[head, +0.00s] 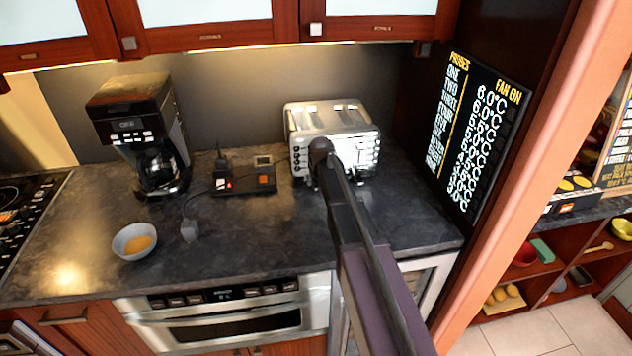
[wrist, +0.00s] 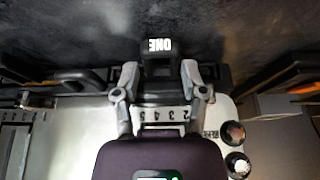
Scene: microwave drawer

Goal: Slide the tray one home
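In the wrist view a black block with a white label reading ONE (wrist: 158,46), which appears inverted, stands between the fingertips of my gripper (wrist: 160,72). One grey finger is on each side of the block, close to it. Whether the fingers touch it cannot be made out. In the head view my dark arm reaches over the counter in front of the silver toaster (head: 304,114). My fingertips are hidden there, and I cannot pick out the labelled block.
The dark counter (head: 80,240) holds a coffee maker (head: 130,120), a bowl (head: 130,232) and a black box with orange buttons (head: 243,180). Below is a steel drawer appliance (head: 235,325). A pale panel with numbers and dark knobs (wrist: 236,132) lies near my gripper.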

